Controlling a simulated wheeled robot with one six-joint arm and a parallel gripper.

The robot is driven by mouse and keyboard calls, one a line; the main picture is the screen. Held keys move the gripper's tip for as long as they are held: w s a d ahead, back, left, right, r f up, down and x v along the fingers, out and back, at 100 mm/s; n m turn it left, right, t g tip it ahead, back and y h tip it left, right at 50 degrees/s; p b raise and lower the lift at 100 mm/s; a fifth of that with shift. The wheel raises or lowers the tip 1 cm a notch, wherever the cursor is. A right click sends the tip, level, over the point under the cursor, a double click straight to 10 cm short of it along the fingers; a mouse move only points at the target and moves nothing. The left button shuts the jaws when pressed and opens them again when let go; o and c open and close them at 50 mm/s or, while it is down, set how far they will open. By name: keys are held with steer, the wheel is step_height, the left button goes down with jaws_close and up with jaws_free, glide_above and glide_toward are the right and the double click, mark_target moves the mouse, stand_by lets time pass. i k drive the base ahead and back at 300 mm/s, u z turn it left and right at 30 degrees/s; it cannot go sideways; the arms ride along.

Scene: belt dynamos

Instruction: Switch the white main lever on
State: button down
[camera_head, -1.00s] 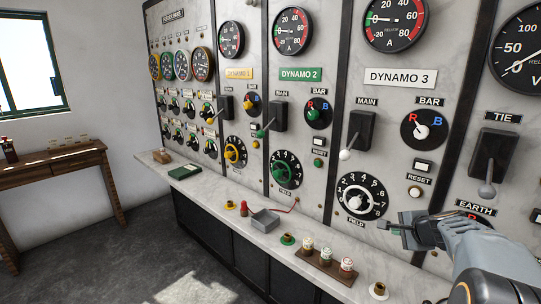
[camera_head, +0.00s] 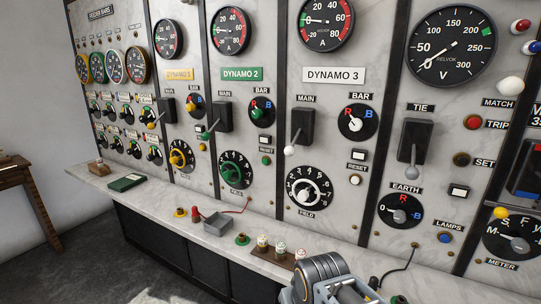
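The white main lever (camera_head: 290,150) is on the Dynamo 3 panel, under the MAIN label. Its black switch box (camera_head: 302,127) is fixed to the panel, and the lever hangs down and left with its white knob at the lower end. My gripper (camera_head: 372,297) is at the bottom edge of the picture, well below and to the right of the lever and apart from it. It is mostly cut off by the frame and covered by my own wrist, so its fingers cannot be made out.
The Dynamo 3 field dial (camera_head: 310,188) is below the lever, and its bar selector (camera_head: 357,123) is to the right. The tie lever (camera_head: 413,150) stands farther right.

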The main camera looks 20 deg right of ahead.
mark_target(289, 151)
steer(key=k, duration=0.5)
steer(key=z, duration=1.45)
steer(key=i, duration=1)
steer(key=u, duration=1.8)
